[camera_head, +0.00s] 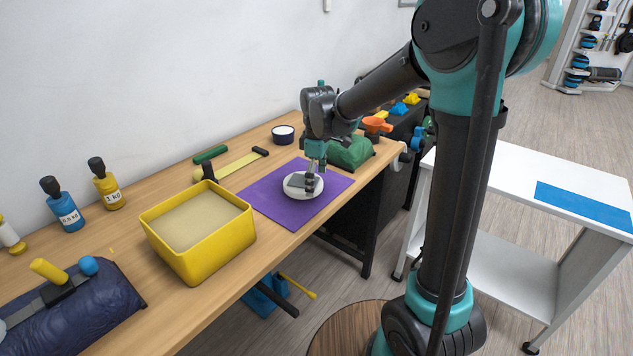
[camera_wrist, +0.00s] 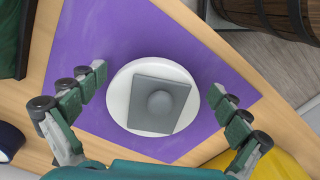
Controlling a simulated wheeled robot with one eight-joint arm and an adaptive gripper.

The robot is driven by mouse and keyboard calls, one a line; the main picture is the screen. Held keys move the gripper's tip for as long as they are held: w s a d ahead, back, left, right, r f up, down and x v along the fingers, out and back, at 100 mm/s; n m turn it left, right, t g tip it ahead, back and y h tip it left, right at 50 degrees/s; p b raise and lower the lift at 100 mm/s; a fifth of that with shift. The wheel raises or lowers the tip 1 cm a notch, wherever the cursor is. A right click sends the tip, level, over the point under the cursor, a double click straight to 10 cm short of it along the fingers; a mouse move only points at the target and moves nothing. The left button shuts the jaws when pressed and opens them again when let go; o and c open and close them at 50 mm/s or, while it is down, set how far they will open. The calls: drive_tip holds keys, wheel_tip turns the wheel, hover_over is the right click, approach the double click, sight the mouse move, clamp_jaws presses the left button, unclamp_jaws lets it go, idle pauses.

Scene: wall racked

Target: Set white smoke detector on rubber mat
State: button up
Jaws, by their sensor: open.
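A white round disc (camera_head: 304,191), which I take as the white smoke detector, lies flat on a purple mat (camera_head: 262,197) on the wooden bench. A grey square plate with a round dome sits on its top. In the wrist view, the white disc (camera_wrist: 118,98) is centred on the purple mat (camera_wrist: 90,40). My gripper (camera_head: 311,180) is directly above it, pointing down. In the wrist view my gripper (camera_wrist: 156,83) is open, with one finger on each side of the disc, apart from it. A blue flat mat (camera_head: 585,206) lies on a white table at the right.
A yellow bin (camera_head: 206,265) stands left of the purple mat, and a green bag (camera_head: 350,153) to its right. A dark bowl (camera_head: 283,134) is behind. Weight bottles (camera_head: 66,210) and a navy bag (camera_head: 85,310) are farther left. The white table (camera_head: 500,190) has bare room beside the blue mat.

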wheel_tip(320, 180, up, 12)
drive_tip(key=s+d+f+m+t, duration=0.4)
drive_tip(key=s+d+f+m, duration=1.1)
drive_tip(key=s+d+f, duration=0.3)
wheel_tip(320, 180, down, 2)
drive_tip(key=shift+d+f, duration=0.1)
drive_tip(key=shift+d, duration=0.75)
